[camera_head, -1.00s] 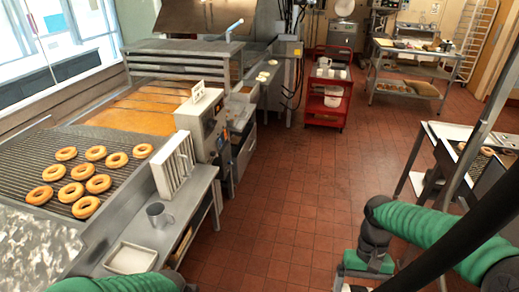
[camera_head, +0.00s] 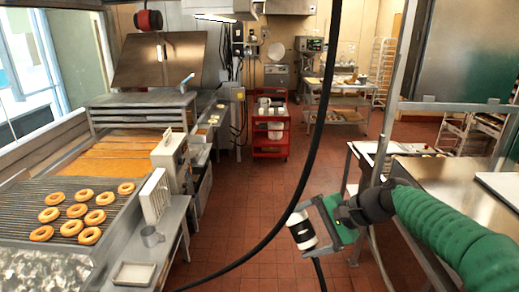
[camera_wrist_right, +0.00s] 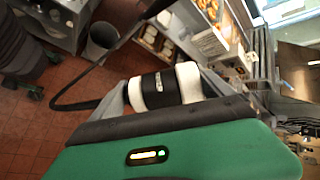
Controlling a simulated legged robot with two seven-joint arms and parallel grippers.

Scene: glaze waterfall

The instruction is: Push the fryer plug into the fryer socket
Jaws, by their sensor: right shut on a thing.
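My right gripper (camera_head: 303,231) is shut on a black-and-white cylindrical plug (camera_head: 298,226), held in the air over the red floor. In the right wrist view the plug (camera_wrist_right: 160,88) lies crosswise between the two fingers, with a black band between white ends. A thick black cable (camera_head: 322,110) hangs from above and passes close by the plug; a cord also runs below it. The fryer (camera_head: 95,150) with its orange oil stands at the left, apart from the plug. I cannot make out which fitting is the fryer socket. My left gripper is out of view.
Doughnuts (camera_head: 75,212) lie on the wire rack at left. A red cart (camera_head: 271,140) stands farther back. A steel table (camera_head: 450,185) is at right. The middle aisle is clear.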

